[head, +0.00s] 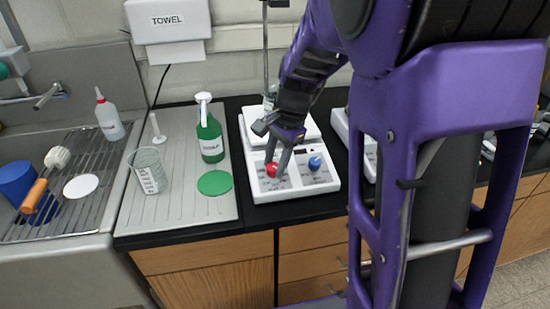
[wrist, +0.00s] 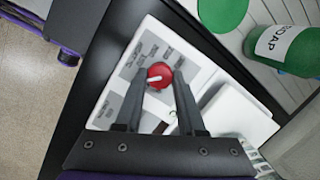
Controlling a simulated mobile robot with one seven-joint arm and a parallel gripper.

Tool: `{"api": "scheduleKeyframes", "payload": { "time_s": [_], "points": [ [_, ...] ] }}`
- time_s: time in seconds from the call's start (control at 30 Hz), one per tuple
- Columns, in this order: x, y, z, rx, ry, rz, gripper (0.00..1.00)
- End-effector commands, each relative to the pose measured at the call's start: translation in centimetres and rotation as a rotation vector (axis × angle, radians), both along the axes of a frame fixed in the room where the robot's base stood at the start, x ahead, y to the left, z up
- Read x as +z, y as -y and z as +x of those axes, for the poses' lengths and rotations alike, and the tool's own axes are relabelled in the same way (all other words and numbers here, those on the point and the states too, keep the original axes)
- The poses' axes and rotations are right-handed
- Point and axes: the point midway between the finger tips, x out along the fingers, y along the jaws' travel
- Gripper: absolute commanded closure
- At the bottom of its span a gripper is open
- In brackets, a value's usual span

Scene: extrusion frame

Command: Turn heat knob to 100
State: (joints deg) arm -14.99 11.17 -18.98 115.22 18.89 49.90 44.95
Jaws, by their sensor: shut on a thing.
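The red heat knob (head: 272,169) is on the left of the front panel of a white hot plate (head: 262,195). A blue knob (head: 315,163) is to its right on the same panel. My gripper (head: 279,168) reaches down from above to the red knob. In the wrist view the red knob (wrist: 159,75) sits between the tips of my two dark fingers (wrist: 158,80), which are shut on it. A white pointer mark shows on the knob. The printed scale around it is too small to read, so I cannot tell the setting.
A green soap bottle (head: 210,135), a green disc (head: 215,182) and a beaker (head: 150,170) stand on the drainboard (head: 190,208) to the left. A thin vertical rod (head: 265,50) rises behind the hot plate. Another white device (head: 369,150) is to the right, partly hidden by my arm.

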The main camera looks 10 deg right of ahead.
Motion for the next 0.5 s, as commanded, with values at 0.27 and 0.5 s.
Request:
{"api": "scheduleKeyframes", "payload": {
  "time_s": [0.27, 0.5],
  "points": [
    [0.01, 0.04, -0.03, -0.059, 0.001, 0.012, 1.0],
    [-0.03, 0.03, -0.02, -0.065, 0.001, 0.013, 1.0]
  ]
}}
